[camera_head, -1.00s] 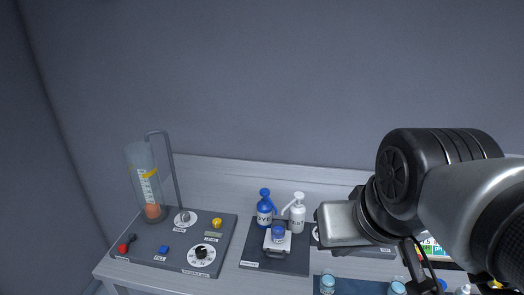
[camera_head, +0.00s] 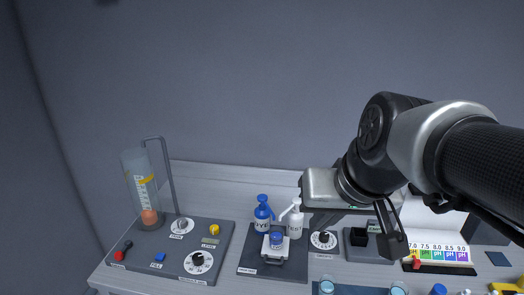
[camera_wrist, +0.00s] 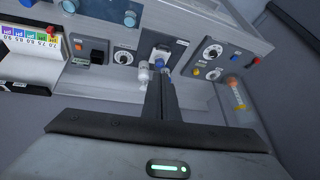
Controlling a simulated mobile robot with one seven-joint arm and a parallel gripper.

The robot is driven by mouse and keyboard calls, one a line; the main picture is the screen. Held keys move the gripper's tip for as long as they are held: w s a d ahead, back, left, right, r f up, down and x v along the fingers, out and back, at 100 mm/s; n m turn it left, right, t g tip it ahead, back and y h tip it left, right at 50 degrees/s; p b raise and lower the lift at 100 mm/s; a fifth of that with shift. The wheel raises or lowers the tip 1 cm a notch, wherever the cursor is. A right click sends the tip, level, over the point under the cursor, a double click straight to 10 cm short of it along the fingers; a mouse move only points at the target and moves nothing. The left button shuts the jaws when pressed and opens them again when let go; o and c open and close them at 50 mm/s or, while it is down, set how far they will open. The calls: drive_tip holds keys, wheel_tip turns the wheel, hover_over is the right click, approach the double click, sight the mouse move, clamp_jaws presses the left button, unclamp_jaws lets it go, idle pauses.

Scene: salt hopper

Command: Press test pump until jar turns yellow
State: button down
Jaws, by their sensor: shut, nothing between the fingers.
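The white pump bottle (camera_head: 295,220) stands upright at the back of a dark mat, right of the blue pump bottle (camera_head: 263,214); the lettering on the white one is too small to read. A small jar with blue on it (camera_head: 276,240) sits on a white stand in front of them; no yellow shows on it. My gripper (camera_wrist: 162,78) is shut and empty. In the head view its hand is just right of and above the white bottle's head, with the fingertips mostly hidden. In the wrist view the fingers lie beside the white bottle (camera_wrist: 143,74); I cannot tell whether they touch.
Left is a panel (camera_head: 190,235) with knobs, buttons and a clear cylinder (camera_head: 141,190). A dial (camera_head: 323,240) and a black-topped unit (camera_head: 358,237) are right of the mat. A pH colour chart (camera_head: 438,254) stands further right.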

drive_tip(key=w+d+f+m+t+y+b, duration=0.1)
drive_tip(key=w+f+m, duration=0.1)
drive_tip(key=w, duration=1.3)
drive_tip(key=w+d+f+m+t+y+b, duration=0.1)
drive_tip(key=w+f, duration=0.4)
drive_tip(key=w, duration=1)
drive_tip(key=shift+d+m+t+b, duration=0.3)
drive_tip(key=shift+d+m+b, duration=0.05)
drive_tip(key=shift+m+b, duration=0.2)
drive_tip(key=shift+f, duration=0.1)
drive_tip(key=b, duration=0.7)
hover_over(290, 208)
drive_tip(key=w+d, duration=0.2)
drive_tip(key=d, duration=0.1)
wheel_tip(290, 208, down, 8)
drive_tip(key=shift+f, duration=0.3)
drive_tip(key=shift+f+b, duration=0.1)
drive_tip(key=shift+b, duration=0.25)
drive_tip(key=shift+f+b, duration=0.25)
drive_tip(key=shift+b, duration=0.3)
